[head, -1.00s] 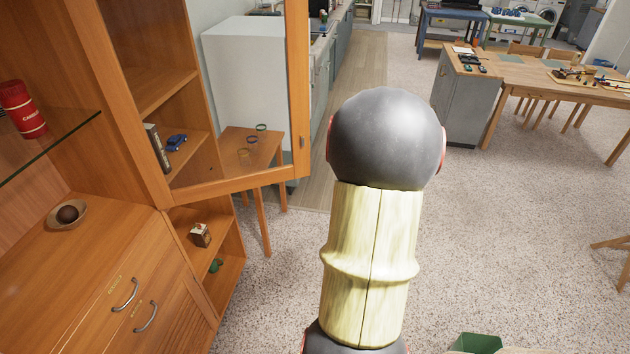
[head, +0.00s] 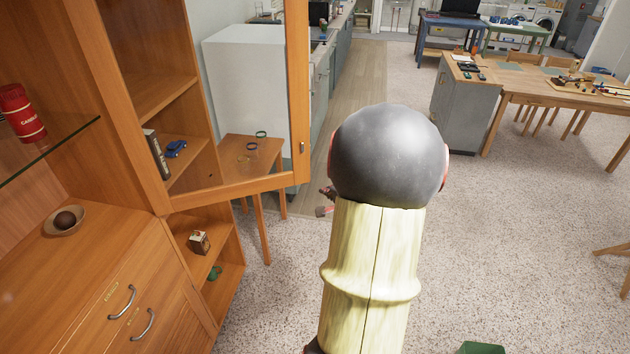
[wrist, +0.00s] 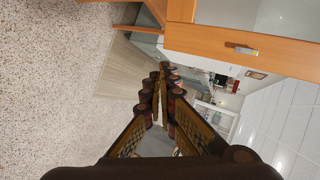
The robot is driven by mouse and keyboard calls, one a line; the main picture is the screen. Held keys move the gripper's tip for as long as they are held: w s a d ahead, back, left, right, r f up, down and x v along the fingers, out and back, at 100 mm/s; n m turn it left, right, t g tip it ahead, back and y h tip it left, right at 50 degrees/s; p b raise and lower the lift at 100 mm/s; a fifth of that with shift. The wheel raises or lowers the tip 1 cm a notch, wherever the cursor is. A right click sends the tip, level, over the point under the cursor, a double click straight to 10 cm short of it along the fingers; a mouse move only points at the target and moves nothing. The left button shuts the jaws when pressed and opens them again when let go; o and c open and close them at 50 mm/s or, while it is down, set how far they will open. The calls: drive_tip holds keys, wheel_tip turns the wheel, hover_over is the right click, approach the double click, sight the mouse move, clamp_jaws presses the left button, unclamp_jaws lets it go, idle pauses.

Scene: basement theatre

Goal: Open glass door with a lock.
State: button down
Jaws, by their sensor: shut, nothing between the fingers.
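The glass door (head: 297,90) has a wooden frame and stands swung out from the cabinet, with its glass see-through. A small metal lock (head: 302,147) sits on the outer edge of its frame. In the head view only a bit of my gripper (head: 326,200) shows, right of and below the door's outer edge; my arm hides the rest.
The open cabinet (head: 150,60) holds a red canister (head: 20,115), a bowl (head: 65,219) and a blue toy car (head: 176,148). A small side table (head: 235,165) stands behind the door.

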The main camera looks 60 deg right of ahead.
drive_tip(key=w+d+f+m+b, duration=0.1)
drive_tip(key=w+d+f+b, duration=0.3)
drive_tip(key=w+d, duration=0.4)
drive_tip(key=shift+w+d+f, duration=0.15)
drive_tip(key=shift+w+f, duration=0.35)
drive_tip(key=shift+w, duration=0.35)
